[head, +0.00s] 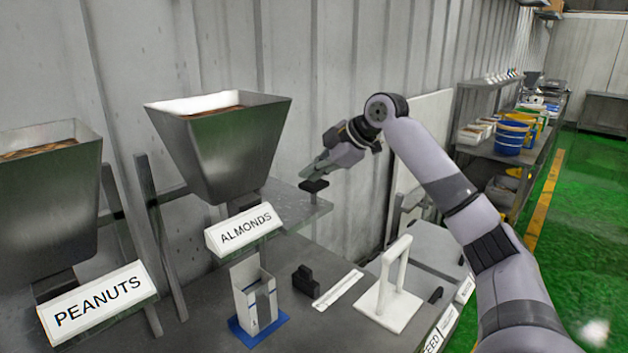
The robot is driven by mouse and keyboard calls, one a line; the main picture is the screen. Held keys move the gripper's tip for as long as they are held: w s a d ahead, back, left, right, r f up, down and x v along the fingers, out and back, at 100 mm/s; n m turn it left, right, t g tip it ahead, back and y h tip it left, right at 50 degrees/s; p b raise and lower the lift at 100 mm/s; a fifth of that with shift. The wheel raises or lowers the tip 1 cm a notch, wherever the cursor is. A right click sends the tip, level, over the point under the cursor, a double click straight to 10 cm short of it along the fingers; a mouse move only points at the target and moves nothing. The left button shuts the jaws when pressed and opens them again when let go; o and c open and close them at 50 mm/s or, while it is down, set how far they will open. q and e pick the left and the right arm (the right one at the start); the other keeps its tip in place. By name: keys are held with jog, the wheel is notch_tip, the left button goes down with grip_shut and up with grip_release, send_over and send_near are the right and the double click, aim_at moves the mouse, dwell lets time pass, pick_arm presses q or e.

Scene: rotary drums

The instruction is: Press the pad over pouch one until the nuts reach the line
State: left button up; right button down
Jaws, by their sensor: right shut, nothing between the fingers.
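My right gripper (316,174) is shut and empty, reaching in from the right. Its fingertips are just above a small dark pad (313,187) on a grey metal plate beside the almonds hopper (225,150); I cannot tell whether they touch it. A pale upright pouch (246,304) stands on a blue base (240,332) below the "ALMONDS" sign (243,230). My left gripper is not in view.
A peanuts hopper (45,205) with its "PEANUTS" sign (97,301) stands at left. A black block (306,282), a white strip (338,290) and a white frame stand (390,310) are on the bench right of the pouch. Blue buckets (509,138) stand on a far rack.

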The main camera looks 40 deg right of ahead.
aim_at(313, 184)
jog(key=shift+f+b, duration=0.6)
jog(key=shift+f, duration=0.45)
dwell(0.5)
jog(key=shift+r, duration=0.1)
jog(key=shift+r+p, duration=2)
jog(key=shift+p, duration=0.35)
jog(key=shift+r, duration=0.1)
notch_tip(313, 184, up, 5)
jog(key=p, duration=0.5)
